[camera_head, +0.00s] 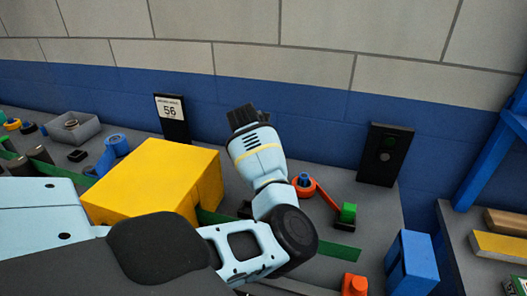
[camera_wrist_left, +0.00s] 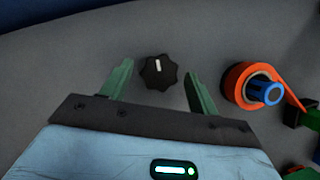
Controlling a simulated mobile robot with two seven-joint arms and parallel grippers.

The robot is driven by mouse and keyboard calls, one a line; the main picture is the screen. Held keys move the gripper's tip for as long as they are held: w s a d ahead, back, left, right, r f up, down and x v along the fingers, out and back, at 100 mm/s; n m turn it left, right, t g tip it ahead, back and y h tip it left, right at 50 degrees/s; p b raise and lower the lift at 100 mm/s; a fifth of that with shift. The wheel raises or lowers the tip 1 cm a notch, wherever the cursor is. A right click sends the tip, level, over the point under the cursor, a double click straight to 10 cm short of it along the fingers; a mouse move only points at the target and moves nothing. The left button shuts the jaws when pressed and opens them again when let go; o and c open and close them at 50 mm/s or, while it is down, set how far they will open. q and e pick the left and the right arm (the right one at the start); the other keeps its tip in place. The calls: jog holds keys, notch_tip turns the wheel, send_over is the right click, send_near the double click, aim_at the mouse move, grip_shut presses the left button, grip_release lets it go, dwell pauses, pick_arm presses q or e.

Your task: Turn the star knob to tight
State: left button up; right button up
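The star knob (camera_wrist_left: 159,72) is black with a lobed rim and a white pointer mark near its top in the left wrist view. No tight label is readable. My left gripper (camera_wrist_left: 160,74) is open, with one green finger on each side of the knob and a visible gap to each. I cannot tell whether the fingertips are above the knob or down around it. In the head view my left arm covers this area, and I cannot make out the fingers or the knob. My right gripper is not in view.
An orange ring with a blue core (camera_wrist_left: 262,92) lies close to the right finger; it also shows in the head view (camera_head: 303,186). A yellow block (camera_head: 150,180) stands left of my arm. A blue block (camera_head: 411,262) and dark panel (camera_head: 385,153) are at the right.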

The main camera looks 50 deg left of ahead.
pick_arm(q)
jog(key=shift+o, duration=0.4)
jog(key=v, duration=0.7)
jog(key=shift+r, duration=0.4)
jog(key=shift+s, duration=0.15)
